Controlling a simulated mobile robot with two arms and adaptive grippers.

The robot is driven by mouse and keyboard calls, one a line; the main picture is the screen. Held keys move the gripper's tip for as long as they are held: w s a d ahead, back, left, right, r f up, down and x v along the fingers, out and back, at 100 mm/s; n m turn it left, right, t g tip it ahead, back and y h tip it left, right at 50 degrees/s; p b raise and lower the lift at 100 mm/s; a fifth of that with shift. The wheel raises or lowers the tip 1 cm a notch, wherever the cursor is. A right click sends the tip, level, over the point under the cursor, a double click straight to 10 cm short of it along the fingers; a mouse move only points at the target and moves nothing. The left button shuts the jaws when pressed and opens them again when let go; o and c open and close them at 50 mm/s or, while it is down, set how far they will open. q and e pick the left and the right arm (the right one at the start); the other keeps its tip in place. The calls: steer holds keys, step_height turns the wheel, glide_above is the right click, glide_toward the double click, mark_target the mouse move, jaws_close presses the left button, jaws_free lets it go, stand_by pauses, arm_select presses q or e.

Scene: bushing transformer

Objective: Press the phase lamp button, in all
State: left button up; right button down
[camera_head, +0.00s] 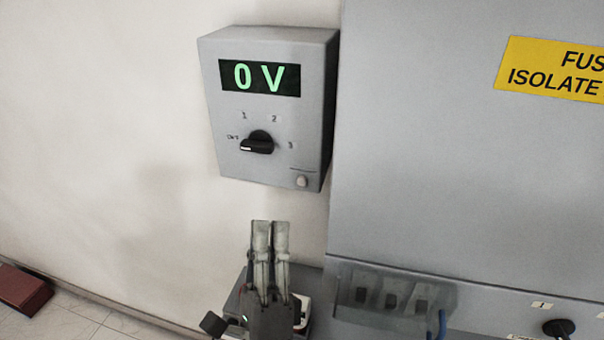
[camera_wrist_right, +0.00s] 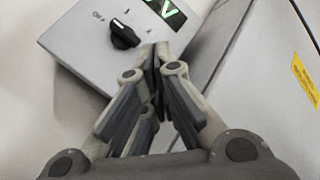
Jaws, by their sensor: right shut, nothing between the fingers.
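A grey meter box (camera_head: 215,110) on the wall has a green display (camera_head: 259,77) reading 0 V. Below the display is a black rotary knob (camera_head: 258,142), its white mark toward the left, near the off label. A small round pale button (camera_head: 302,181) sits at the box's lower right; I cannot read a label for it. My right gripper (camera_head: 271,225) is shut and empty, pointing up, below the box and left of the button in the head view. In the right wrist view its fingertips (camera_wrist_right: 160,57) cover the box's lower part, and the button is hidden. My left gripper is not in view.
A large grey cabinet (camera_head: 440,180) with a yellow warning sign (camera_head: 553,68) stands to the right. Below it are several switches behind a clear cover (camera_head: 392,297), a blue cable and a black knob (camera_head: 559,328). The wall at left is bare.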

mark_target(302, 181)
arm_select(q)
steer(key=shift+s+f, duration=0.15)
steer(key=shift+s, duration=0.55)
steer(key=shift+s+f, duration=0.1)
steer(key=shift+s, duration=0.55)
arm_select(e)
steer(key=w+d, duration=0.2)
steer(key=w, duration=0.6)
steer(key=shift+d, duration=0.35)
arm_select(q)
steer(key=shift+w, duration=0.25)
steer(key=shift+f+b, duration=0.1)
steer(key=shift+b, duration=0.25)
arm_select(e)
steer(key=shift+w, duration=0.15)
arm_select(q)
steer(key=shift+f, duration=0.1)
arm_select(e)
steer(key=shift+w+d, duration=0.1)
steer(key=shift+w, duration=0.2)
